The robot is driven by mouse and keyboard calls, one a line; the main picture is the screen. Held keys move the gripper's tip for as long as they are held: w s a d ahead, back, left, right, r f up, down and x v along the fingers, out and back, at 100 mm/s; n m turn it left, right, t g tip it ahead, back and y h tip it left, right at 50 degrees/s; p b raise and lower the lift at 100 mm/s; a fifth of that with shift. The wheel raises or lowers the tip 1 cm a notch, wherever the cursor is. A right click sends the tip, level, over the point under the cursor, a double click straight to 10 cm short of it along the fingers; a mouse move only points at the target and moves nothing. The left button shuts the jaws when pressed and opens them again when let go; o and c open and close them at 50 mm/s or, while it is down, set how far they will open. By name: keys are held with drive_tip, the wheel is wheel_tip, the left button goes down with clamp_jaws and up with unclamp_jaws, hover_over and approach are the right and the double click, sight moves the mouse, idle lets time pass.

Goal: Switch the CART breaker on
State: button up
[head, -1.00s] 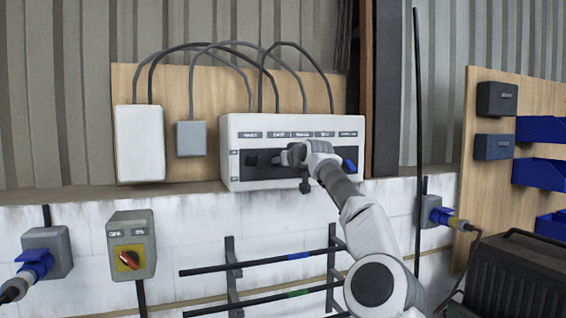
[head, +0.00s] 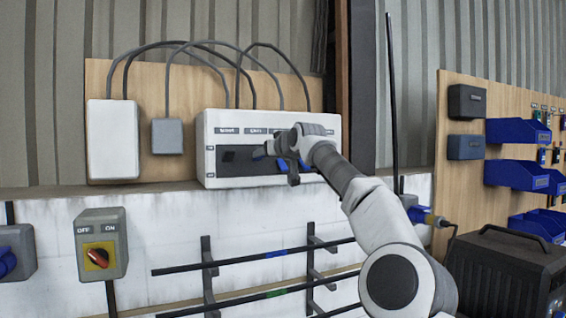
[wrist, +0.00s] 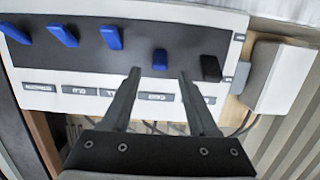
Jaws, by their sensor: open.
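The white breaker box (head: 208,178) hangs on the wooden board, with a dark strip of levers under a row of labels. The wrist view shows the box (wrist: 235,22) upside down. There the CART breaker (wrist: 160,58), a short blue lever, is second from the right, above a label that seems to read CART (wrist: 157,97). My gripper (wrist: 160,73) is open, one finger to each side of that lever in the picture; contact is not clear. It also shows in front of the box in the head view (head: 264,152), where my arm hides part of the lever row.
A black lever (wrist: 210,67) is close right of my gripper in the wrist view; several longer blue levers (wrist: 110,37) are to its left. A grey box (wrist: 262,72) is beside the panel. Below are an OFF/ON rotary switch (head: 97,256) and horizontal bars (head: 230,261).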

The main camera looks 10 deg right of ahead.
drive_tip(key=b+v, duration=0.5)
drive_tip(key=v, duration=0.5)
drive_tip(key=shift+s+r, duration=0.15)
drive_tip(key=shift+s, duration=0.15)
drive_tip(key=shift+d, duration=0.1)
